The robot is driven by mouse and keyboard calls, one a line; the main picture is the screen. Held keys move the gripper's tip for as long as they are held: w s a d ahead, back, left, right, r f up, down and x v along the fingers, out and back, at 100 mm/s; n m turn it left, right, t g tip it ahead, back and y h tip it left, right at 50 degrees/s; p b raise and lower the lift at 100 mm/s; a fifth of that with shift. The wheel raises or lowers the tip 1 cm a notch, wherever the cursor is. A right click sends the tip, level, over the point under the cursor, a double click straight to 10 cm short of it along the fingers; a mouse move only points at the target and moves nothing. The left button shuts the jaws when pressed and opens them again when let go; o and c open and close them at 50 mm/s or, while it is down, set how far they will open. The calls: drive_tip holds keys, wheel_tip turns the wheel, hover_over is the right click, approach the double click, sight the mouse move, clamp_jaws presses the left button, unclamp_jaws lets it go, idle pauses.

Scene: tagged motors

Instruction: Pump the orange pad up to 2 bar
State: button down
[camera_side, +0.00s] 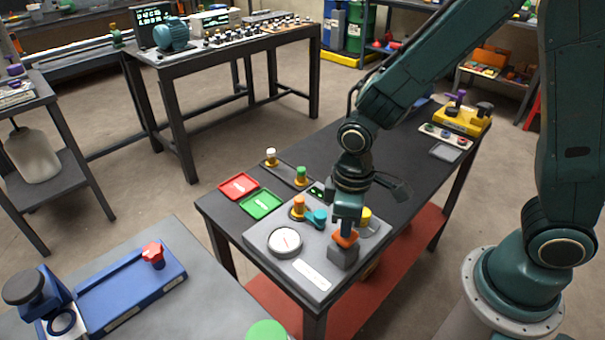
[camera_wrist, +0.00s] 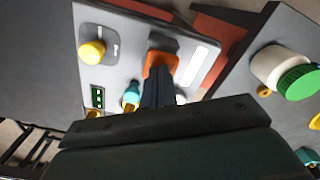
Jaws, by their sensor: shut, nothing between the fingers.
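The orange pad (camera_side: 345,238) sits on top of a grey block on a light grey panel (camera_side: 262,240) at the near end of the dark table. My gripper (camera_side: 347,225) points down with its shut fingers right over the pad and close to it or touching it; I cannot tell which. In the wrist view my gripper (camera_wrist: 158,80) ends at the orange pad (camera_wrist: 160,60) and covers part of it. A round white dial gauge (camera_side: 285,242) lies left of the pad on the panel; its reading is too small to tell.
An orange knob (camera_side: 298,206), a teal knob (camera_side: 320,216) and a yellow knob (camera_side: 365,215) stand on the panel near my gripper. Red (camera_side: 239,186) and green (camera_side: 261,204) trays lie behind it. A yellow device (camera_side: 461,120) stands at the table's far end.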

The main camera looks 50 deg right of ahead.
drive_tip(key=shift+f, duration=0.2)
drive_tip(key=shift+r, duration=1.9)
drive_tip(key=shift+f, duration=0.15)
drive_tip(key=shift+f, duration=1.7)
drive_tip(key=shift+r, duration=1.9)
